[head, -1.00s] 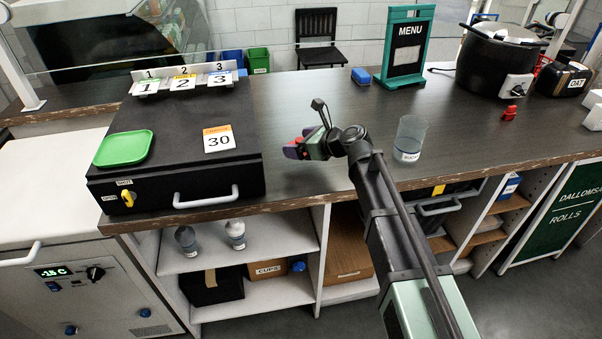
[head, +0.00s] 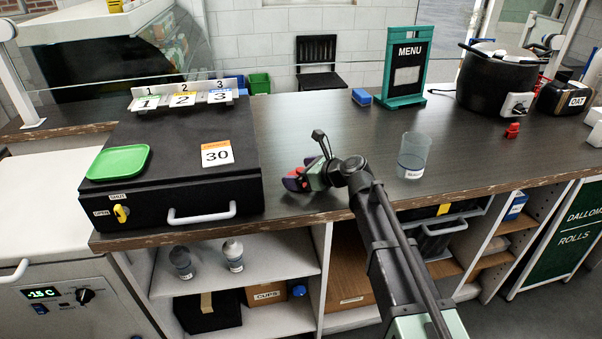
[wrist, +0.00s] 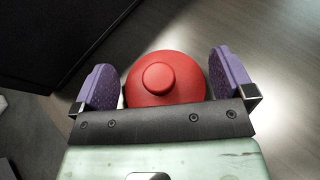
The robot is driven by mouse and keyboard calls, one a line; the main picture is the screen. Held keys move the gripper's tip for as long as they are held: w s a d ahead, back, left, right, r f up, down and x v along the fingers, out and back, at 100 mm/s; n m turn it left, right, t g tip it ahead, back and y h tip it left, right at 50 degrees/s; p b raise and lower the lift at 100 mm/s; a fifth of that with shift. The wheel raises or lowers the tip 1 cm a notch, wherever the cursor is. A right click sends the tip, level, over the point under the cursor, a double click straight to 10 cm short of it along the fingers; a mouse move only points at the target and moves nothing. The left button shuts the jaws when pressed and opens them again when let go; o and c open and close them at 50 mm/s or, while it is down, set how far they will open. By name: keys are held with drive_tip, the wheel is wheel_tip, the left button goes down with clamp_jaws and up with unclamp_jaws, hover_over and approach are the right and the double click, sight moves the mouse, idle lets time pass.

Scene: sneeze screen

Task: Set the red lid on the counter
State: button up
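The red lid (wrist: 165,82) is round with a knob on top. In the wrist view it lies between the two purple finger pads of my gripper (wrist: 165,78), with its near edge hidden behind the gripper bar. A thin light strip shows between the lid and the left pad, and a very narrow one on the right; the fingers look slightly apart from it. In the head view my gripper (head: 305,178) is low over the counter (head: 335,110), right of the black case, with a bit of red at its fingers. Whether the lid touches the counter cannot be told.
The black case (head: 140,205) with a green tray (head: 118,162) and number 30 card (head: 217,153) stands left. A clear container (head: 413,155) stands right of my arm. The menu stand (head: 405,65), blue block (head: 361,97) and black pot (head: 497,80) are behind. Counter behind my gripper is clear.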

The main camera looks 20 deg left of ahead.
drive_tip(key=shift+r, duration=0.25)
drive_tip(key=p+v, duration=0.4)
drive_tip(key=v, duration=0.7)
drive_tip(key=shift+p, duration=0.4)
drive_tip(key=shift+s+d+r, duration=0.1)
drive_tip(key=shift+d, duration=0.4)
drive_tip(key=s+d+f+n+g+h, duration=0.1)
drive_tip(key=s+d+f+n+h, duration=0.2)
drive_tip(key=d+n, duration=0.4)
drive_tip(key=s+d+f+n+g+h, duration=0.1)
drive_tip(key=s+d+f+n+h, duration=0.3)
drive_tip(key=d, duration=0.9)
drive_tip(key=s+d+f+n+g+h, duration=0.1)
drive_tip(key=s+d+f+n+h, duration=0.2)
drive_tip(key=s+d+n+h, duration=0.3)
drive_tip(key=s+d+n, duration=0.3)
drive_tip(key=d, duration=0.1)
drive_tip(key=shift+s+d+f+n, duration=0.2)
drive_tip(key=shift+s+f+n, duration=0.15)
drive_tip(key=shift+n, duration=0.05)
wheel_tip(320, 180, up, 3)
drive_tip(key=p, duration=0.3)
drive_tip(key=shift+r, duration=0.1)
